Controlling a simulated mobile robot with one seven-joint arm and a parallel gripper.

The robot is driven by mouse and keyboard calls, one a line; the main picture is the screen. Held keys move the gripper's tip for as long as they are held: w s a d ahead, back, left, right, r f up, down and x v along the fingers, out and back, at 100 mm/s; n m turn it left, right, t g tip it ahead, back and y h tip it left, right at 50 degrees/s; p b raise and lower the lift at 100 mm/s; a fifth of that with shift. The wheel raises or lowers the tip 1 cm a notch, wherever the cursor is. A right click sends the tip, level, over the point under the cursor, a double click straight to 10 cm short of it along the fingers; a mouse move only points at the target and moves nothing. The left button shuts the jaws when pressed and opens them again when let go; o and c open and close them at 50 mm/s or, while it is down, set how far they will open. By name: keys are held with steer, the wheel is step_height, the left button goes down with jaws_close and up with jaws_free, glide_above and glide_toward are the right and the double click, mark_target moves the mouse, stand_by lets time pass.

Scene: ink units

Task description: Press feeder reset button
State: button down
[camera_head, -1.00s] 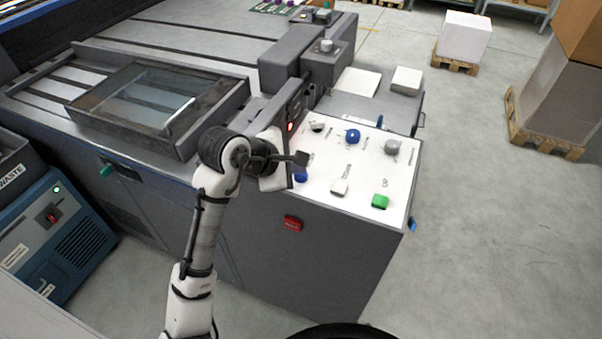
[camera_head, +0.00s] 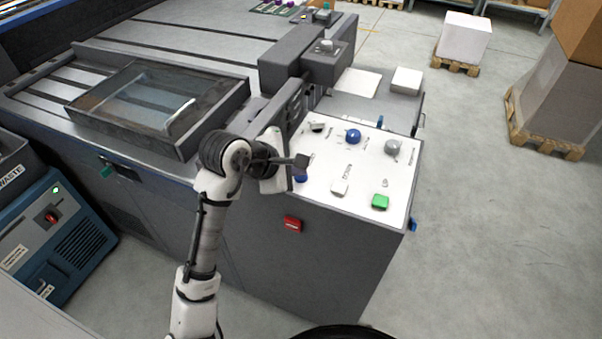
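The white control panel (camera_head: 365,170) on the grey machine carries several knobs and buttons. A blue knob (camera_head: 352,136), a grey knob (camera_head: 392,147) and a dark knob (camera_head: 317,127) sit toward its back. A white button (camera_head: 340,189) and a green button (camera_head: 380,202) sit nearer the front. A blue button (camera_head: 301,178) at the left edge is partly hidden by my gripper (camera_head: 301,160), which is over the panel's left side. The labels are too small to tell which is the feeder reset. The fingers look dark and narrow; their opening is unclear.
A red button (camera_head: 292,224) is on the machine's front face. A grey housing (camera_head: 327,64) rises behind the panel. A framed glass tray (camera_head: 150,100) lies to the left. A blue waste unit (camera_head: 50,230) stands at far left.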

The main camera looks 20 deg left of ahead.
mark_target(296, 178)
steer(key=shift+r, duration=0.1)
steer(key=shift+r+p, duration=0.75)
steer(key=shift+p, duration=0.2)
step_height(296, 178, up, 5)
steer(key=p, duration=0.5)
stand_by(0.6)
